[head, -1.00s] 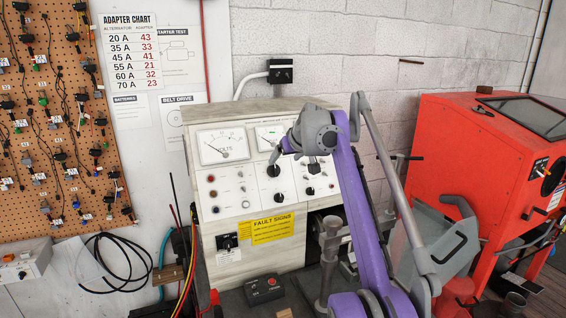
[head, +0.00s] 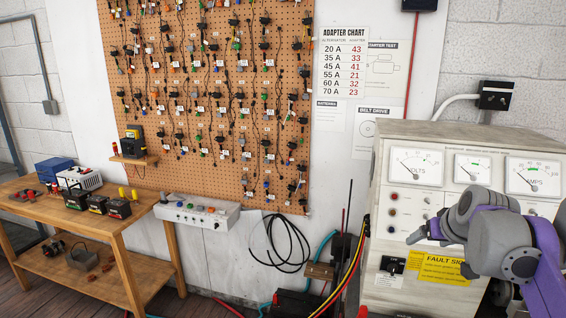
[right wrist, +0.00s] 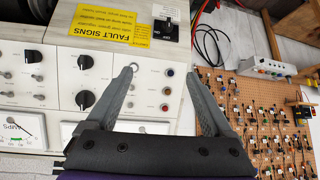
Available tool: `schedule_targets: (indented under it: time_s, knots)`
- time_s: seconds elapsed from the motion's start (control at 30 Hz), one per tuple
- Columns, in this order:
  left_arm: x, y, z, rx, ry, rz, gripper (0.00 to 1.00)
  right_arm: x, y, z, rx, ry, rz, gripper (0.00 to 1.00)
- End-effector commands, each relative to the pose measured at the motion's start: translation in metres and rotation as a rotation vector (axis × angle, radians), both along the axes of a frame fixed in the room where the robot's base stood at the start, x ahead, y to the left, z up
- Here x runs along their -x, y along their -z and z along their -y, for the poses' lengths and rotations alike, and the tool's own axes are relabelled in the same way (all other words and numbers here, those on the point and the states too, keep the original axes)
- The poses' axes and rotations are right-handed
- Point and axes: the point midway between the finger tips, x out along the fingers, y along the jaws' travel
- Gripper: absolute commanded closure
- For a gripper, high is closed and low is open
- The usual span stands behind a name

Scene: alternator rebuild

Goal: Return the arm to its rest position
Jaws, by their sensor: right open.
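My right arm (head: 540,285), purple and grey, comes in at the lower right of the head view. Its gripper (head: 418,237) is in front of the test bench's panel, with the fingers pointing left. In the right wrist view the two grey fingers (right wrist: 161,70) are apart, with nothing between them; the bench face shows beyond. I cannot tell how far the fingertips are from the panel. My left gripper is not in view.
The pale test bench (head: 398,145) with meters and knobs stands at the right. A pegboard (head: 215,20) of wired adapters hangs on the wall. A wooden table (head: 105,222) with batteries stands at the left. A control box (head: 197,213) sits below the pegboard.

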Motion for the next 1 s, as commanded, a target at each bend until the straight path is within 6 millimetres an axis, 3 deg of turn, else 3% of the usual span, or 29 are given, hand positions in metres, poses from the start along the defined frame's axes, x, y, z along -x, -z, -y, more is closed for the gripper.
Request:
schedule_targets:
  time_s: [0.03, 0.2, 0.33, 0.5, 0.7, 1.0]
  knots:
    - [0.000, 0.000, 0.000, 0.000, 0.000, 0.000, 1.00, 0.019, 0.021, -0.030, -0.004, -0.028, -0.019, 0.14]
    - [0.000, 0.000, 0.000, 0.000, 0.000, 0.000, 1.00, 0.091, 0.099, -0.105, -0.013, -0.091, -0.084, 0.14]
    - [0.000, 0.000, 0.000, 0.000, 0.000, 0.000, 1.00, 0.151, 0.163, -0.145, -0.011, -0.129, -0.126, 0.14]
    - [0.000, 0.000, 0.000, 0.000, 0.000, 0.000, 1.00, 0.209, 0.228, -0.170, -0.002, -0.159, -0.161, 0.14]
    - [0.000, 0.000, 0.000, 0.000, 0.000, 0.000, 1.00, 0.236, 0.259, -0.178, 0.003, -0.168, -0.178, 0.14]
    - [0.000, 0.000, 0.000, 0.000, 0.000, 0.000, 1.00, 0.236, 0.259, -0.178, 0.003, -0.168, -0.178, 0.14]
